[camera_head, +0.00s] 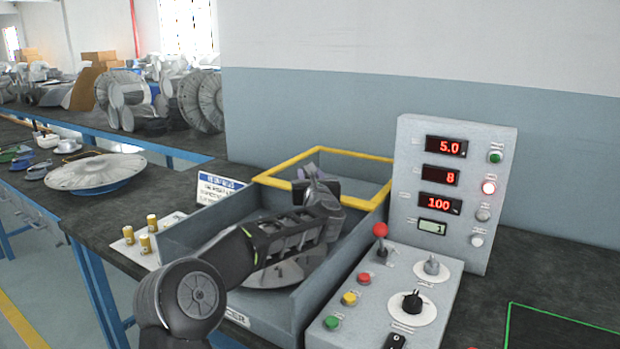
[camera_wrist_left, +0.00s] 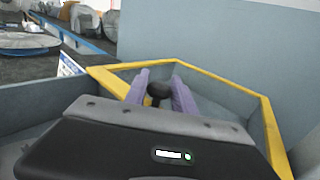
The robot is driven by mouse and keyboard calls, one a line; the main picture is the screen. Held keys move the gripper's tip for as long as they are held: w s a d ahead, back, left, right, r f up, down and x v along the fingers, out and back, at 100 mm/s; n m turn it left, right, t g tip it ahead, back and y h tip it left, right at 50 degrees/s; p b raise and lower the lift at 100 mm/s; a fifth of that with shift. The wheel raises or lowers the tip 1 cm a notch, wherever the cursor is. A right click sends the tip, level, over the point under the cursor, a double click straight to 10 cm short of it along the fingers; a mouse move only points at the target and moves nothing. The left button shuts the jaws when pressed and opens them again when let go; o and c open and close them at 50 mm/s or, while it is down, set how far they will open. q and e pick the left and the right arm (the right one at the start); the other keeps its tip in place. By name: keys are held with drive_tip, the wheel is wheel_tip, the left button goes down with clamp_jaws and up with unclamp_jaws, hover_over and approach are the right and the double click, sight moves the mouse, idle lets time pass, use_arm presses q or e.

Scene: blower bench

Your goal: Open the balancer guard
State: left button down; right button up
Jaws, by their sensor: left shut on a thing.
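The balancer guard is a yellow-edged frame (camera_head: 282,165) with a see-through panel, at the back of the grey balancer box (camera_head: 290,318). Its yellow edge also shows in the left wrist view (camera_wrist_left: 222,82). My left arm reaches over the box from the front. My left gripper (camera_head: 312,172) is at the guard, inside the outline of the yellow frame. In the left wrist view, the purple fingers of my left gripper (camera_wrist_left: 160,92) are shut on a dark round knob (camera_wrist_left: 158,89). How the knob joins the guard is hidden. My right gripper is not in view.
A round metal disc (camera_head: 270,276) lies inside the box under my arm. A control panel (camera_head: 455,180) with red displays and a switch box (camera_head: 385,295) with a red-knobbed lever stand close on the right. Small brass cylinders (camera_head: 145,238) and a sign (camera_head: 215,187) are left.

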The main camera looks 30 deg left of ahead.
use_arm(q)
drive_tip(key=c, duration=1)
unclamp_jaws()
drive_tip(key=shift+c, duration=0.2)
drive_tip(key=shift+s+d, duration=0.1)
drive_tip(key=b+v, duration=0.1)
drive_tip(key=v, duration=0.6)
drive_tip(key=shift+s+b, duration=0.2)
drive_tip(key=shift+b, duration=0.1)
drive_tip(key=shift+d+f, duration=0.1)
drive_tip(key=shift+d, duration=0.05)
